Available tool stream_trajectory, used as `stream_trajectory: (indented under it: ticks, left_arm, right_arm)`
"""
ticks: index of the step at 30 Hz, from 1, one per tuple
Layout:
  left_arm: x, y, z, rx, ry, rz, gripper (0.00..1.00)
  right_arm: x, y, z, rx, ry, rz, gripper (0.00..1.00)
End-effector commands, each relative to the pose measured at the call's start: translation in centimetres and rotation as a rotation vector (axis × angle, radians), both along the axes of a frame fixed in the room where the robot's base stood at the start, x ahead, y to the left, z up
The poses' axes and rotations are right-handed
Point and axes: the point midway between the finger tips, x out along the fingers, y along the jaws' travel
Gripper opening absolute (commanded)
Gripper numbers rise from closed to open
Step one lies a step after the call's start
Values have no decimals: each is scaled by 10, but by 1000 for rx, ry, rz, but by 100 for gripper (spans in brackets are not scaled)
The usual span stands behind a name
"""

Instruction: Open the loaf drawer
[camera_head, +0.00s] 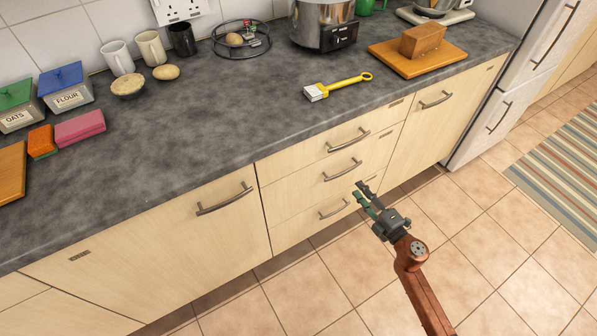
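A stack of three light wood drawers sits under the counter, all closed flush. The top drawer (300,158) has a curved metal handle (349,140). The middle drawer (300,190) has a handle (343,170), and so does the bottom drawer (290,228), with its handle (334,209). I cannot tell which one is called the loaf drawer. A brown loaf (422,40) lies on a wooden board on the counter. My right gripper (361,189) is open and empty in front of the lower drawers, touching no handle that I can see. My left gripper is out of view.
The dark counter (210,130) holds a yellow-handled brush (338,86), a metal pot (322,22), mugs and food boxes. Closed cupboards flank the drawers, left (170,250) and right (432,125). A white fridge (500,110) stands right.

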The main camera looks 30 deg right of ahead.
Motion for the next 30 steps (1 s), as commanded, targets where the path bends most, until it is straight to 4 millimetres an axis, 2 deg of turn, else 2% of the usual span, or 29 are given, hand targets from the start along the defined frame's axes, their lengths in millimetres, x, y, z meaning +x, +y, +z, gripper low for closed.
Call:
stream_trajectory:
  ticks: [4, 7, 21, 30]
  left_arm:
    - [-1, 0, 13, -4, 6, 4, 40]
    - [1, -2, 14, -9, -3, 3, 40]
    - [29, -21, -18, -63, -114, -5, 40]
    - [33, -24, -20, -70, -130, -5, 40]
  right_arm:
    - [7, 10, 18, -78, -44, 33, 29]
    - [13, 12, 24, -91, -54, 39, 29]
    - [77, 17, 24, -89, -53, 38, 29]
    - [85, 17, 25, -87, -53, 37, 29]
